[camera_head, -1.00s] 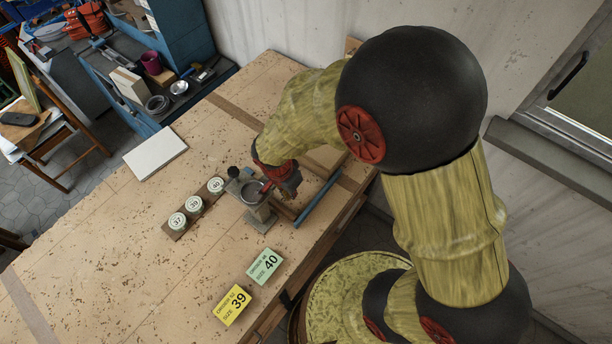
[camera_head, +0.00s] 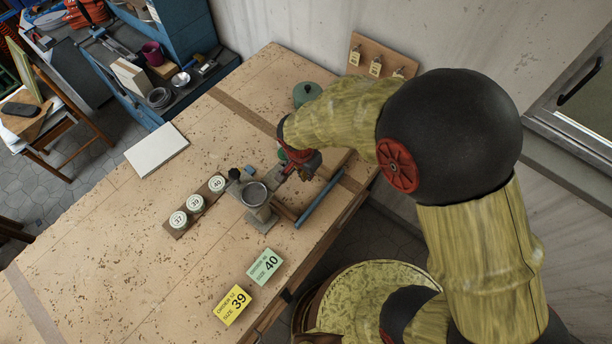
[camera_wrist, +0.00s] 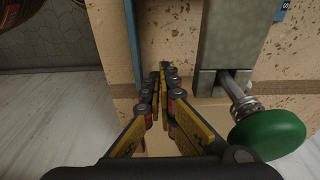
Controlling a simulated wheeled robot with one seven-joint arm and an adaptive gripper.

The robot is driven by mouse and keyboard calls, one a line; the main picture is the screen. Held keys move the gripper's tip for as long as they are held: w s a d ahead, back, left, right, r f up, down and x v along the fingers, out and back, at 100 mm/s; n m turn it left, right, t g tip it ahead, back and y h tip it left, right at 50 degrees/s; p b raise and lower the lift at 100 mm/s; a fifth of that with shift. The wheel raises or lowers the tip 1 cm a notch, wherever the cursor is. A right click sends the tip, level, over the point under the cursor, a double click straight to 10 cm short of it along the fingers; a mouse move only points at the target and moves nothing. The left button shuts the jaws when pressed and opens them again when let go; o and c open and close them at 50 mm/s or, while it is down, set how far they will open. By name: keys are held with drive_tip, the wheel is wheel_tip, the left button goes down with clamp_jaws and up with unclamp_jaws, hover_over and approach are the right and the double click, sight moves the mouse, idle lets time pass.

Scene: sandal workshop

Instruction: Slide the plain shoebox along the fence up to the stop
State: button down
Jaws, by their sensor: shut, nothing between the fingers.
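My gripper (camera_head: 298,170) is low over the bench's right side, beside the grey metal stand. In the wrist view its fingers (camera_wrist: 163,70) are shut and nearly parallel, with nothing between them. A straight blue bar, which looks like the fence (camera_head: 320,203), runs along the bench's right edge; in the wrist view it is a blue strip (camera_wrist: 133,45) left of the fingers. I cannot clearly make out the plain shoebox; a plain tan surface near the gripper is mostly covered by my arm. I cannot tell which part is the stop.
The grey stand (camera_head: 262,216) with a round cup stands left of the gripper; a green knob (camera_wrist: 268,134) is close on the right in the wrist view. Yellow (camera_head: 232,305) and green (camera_head: 264,266) size boxes, a strip of numbered tins (camera_head: 197,204) and a white slab (camera_head: 156,150) lie on the bench.

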drive_tip(key=w+d, duration=0.1)
drive_tip(key=w, duration=0.1)
drive_tip(key=w+d+f, duration=0.1)
drive_tip(key=w+d, duration=0.1)
drive_tip(key=w+d+p, duration=0.1)
drive_tip(key=w, duration=0.1)
drive_tip(key=shift+d+f, duration=0.15)
drive_tip(key=shift+d, duration=0.15)
drive_tip(key=shift+f, duration=0.15)
drive_tip(key=shift+s+b, duration=0.15)
drive_tip(key=shift+b, duration=0.2)
